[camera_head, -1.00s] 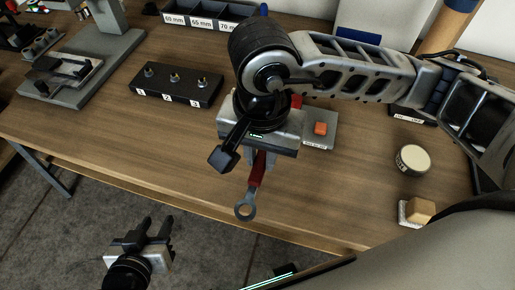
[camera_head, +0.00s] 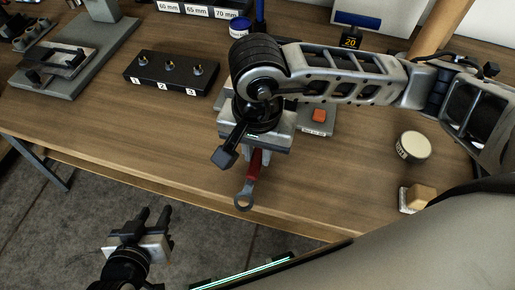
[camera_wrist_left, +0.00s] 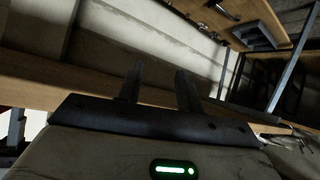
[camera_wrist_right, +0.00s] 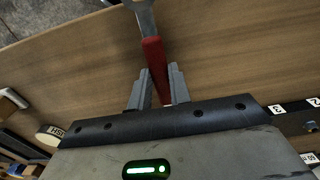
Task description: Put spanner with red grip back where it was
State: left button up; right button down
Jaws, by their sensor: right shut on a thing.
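The spanner with red grip (camera_head: 252,172) points its grey ring end toward the front edge of the table in the head view. My right gripper (camera_head: 257,150) is shut on its red grip, and the arm hides the upper part. In the right wrist view the red grip (camera_wrist_right: 155,68) sits between the fingers of my right gripper (camera_wrist_right: 155,85), with the grey head at the top edge. My left gripper (camera_head: 154,222) is empty with its fingers apart, in front of the table over the floor. It also shows open in the left wrist view (camera_wrist_left: 158,88).
On the wooden table (camera_head: 130,130) stand a black block (camera_head: 172,72) with pegs numbered 1, 2 and 3, and a grey base with an orange-red button (camera_head: 318,115). A round tin (camera_head: 413,146) and a small tan block (camera_head: 421,195) are at the right.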

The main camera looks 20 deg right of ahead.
aim_at(258, 157)
jog(key=shift+f, duration=0.25)
jog(key=c, duration=1.3)
grip_release()
jog(key=shift+r, duration=0.1)
jog(key=shift+r+p, duration=0.5)
jog(key=shift+p, duration=0.15)
pick_arm(q)
jog(key=shift+s+a+r, duration=0.1)
jog(key=shift+r, duration=0.2)
pick_arm(e)
notch_tip(258, 157, up, 12)
